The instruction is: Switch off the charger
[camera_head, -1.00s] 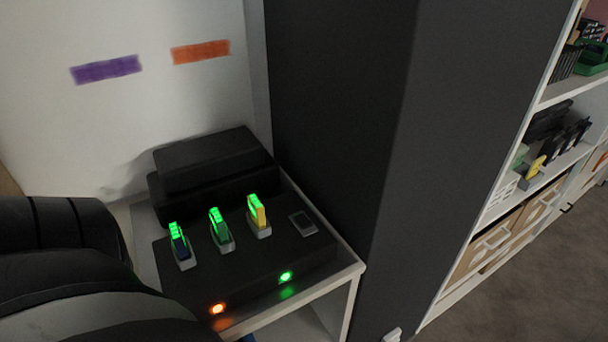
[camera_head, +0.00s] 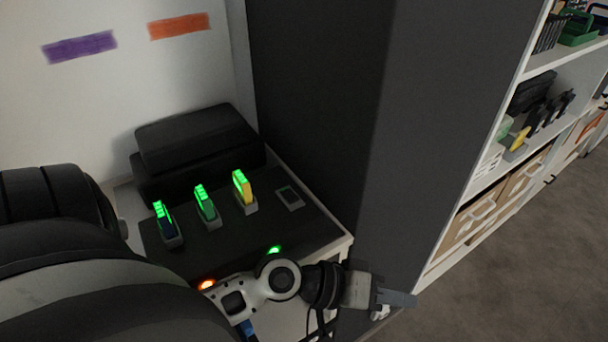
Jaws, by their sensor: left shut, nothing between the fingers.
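The charger (camera_head: 225,243) is a dark flat box on a small white table. My left gripper (camera_head: 404,299) is shut and empty, right of the table's front corner and apart from the charger. My arm hides part of the charger's front. My right gripper is out of view.
A black stepped case (camera_head: 195,145) stands behind the charger against the white wall. A dark wall panel (camera_head: 318,100) rises close to the right of the table (camera_head: 343,246). White shelves (camera_head: 470,192) stand further right. Grey floor (camera_head: 515,270) lies open at the lower right.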

